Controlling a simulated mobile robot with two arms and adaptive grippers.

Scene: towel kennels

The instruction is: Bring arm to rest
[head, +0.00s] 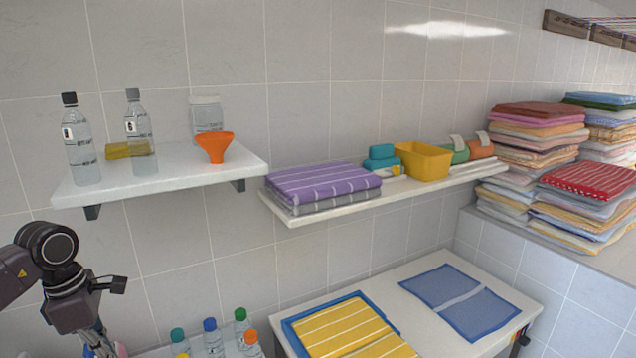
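My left arm comes in from the left edge, in front of the tiled wall. Its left gripper (98,345) points down at the bottom left corner, near the bottles with coloured caps. The fingertips are cut off or hidden by the frame's lower edge, so I cannot tell whether it is open or shut or holds anything. My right arm and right gripper are not in view.
A white shelf (190,182) holds clear bottles and an orange funnel (215,146). A lower shelf (320,212) holds folded purple and grey towels and a yellow bin (422,161). Below, a white table (420,325) has yellow and blue towels. Towel stacks (540,140) stand right.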

